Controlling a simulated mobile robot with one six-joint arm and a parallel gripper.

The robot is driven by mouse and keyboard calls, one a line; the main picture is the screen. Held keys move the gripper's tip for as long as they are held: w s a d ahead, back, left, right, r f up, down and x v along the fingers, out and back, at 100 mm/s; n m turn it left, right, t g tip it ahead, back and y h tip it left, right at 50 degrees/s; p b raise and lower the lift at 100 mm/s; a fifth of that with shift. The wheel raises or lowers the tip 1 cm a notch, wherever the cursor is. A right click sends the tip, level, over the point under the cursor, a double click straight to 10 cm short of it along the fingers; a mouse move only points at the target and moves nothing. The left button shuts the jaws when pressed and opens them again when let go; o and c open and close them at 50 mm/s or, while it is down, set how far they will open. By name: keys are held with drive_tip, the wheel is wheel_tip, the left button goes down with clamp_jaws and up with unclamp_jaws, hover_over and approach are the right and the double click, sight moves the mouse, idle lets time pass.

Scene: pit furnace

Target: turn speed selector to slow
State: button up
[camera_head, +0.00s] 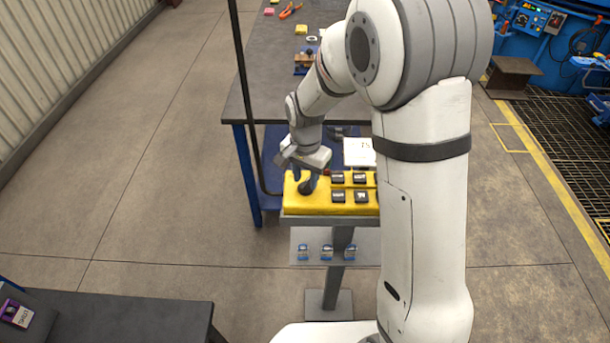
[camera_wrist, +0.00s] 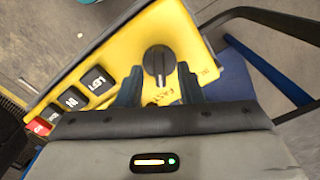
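The speed selector (camera_wrist: 159,63) is a round black knob with a raised grip bar, on the yellow control panel (camera_wrist: 172,22). In the wrist view its bar stands nearly upright, its lower end toward the printed FAST label. Another label at the right edge is too small to read surely. My gripper (camera_wrist: 159,70) is open, one dark finger on each side of the knob. I cannot tell whether the fingertips touch it. In the head view my gripper (camera_head: 306,184) is over the left end of the panel (camera_head: 325,209), mostly hiding the knob.
Black push buttons (camera_wrist: 96,80) and a red one (camera_wrist: 39,126) lie left of the knob in the wrist view. The panel stands on a grey pedestal (camera_head: 338,262). A workbench (camera_head: 270,80) is behind it, with a dark upright pole (camera_head: 243,90) to the left.

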drive_tip(key=shift+f, duration=0.4)
drive_tip(key=shift+c, duration=0.4)
clamp_jaws()
